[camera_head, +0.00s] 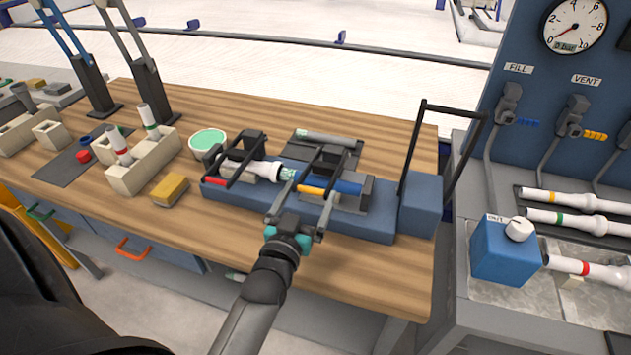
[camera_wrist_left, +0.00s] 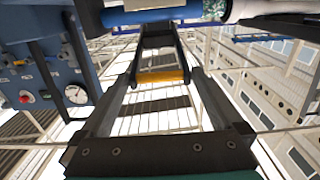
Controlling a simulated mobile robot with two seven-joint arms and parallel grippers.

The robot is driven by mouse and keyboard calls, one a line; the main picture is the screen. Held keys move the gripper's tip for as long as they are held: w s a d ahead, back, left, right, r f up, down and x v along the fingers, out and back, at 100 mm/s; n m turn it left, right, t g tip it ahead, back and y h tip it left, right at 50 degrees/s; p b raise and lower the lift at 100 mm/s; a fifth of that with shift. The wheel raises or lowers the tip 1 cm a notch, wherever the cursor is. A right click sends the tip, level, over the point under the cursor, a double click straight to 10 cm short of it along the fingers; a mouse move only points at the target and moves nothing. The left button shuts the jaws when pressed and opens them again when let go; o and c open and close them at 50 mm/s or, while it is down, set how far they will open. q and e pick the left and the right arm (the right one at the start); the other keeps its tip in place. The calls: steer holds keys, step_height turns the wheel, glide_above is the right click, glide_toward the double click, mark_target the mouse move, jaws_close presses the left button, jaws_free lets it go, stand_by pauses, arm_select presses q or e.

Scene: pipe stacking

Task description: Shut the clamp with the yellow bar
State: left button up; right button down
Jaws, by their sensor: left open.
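The clamp with the yellow bar (camera_head: 312,191) is a dark hinged frame on the right half of a blue fixture (camera_head: 378,227). Its bar lies at the near side, over a blue pipe (camera_head: 346,187). My left gripper (camera_head: 307,199) is open at the near side of this clamp, its fingers on either side of the bar in the picture. In the left wrist view, the yellow bar (camera_wrist_left: 161,76) shows between the fingertips; I cannot tell whether they touch it. A second clamp with a red bar (camera_head: 215,182) sits to the left, beside a white pipe (camera_head: 264,171). My right gripper is out of view.
A tall black handle frame (camera_head: 411,150) rises from a blue block at the fixture's right end. A green-topped cup (camera_head: 208,141), a yellow block (camera_head: 169,188) and a beige pipe holder (camera_head: 142,165) stand left. A gauge panel (camera_head: 545,70) is at right.

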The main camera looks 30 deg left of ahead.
mark_target(324, 171)
arm_select(q)
steer(key=shift+b+x, duration=0.3)
steer(key=shift+x, duration=2.2)
steer(key=shift+f, duration=0.15)
jaws_close()
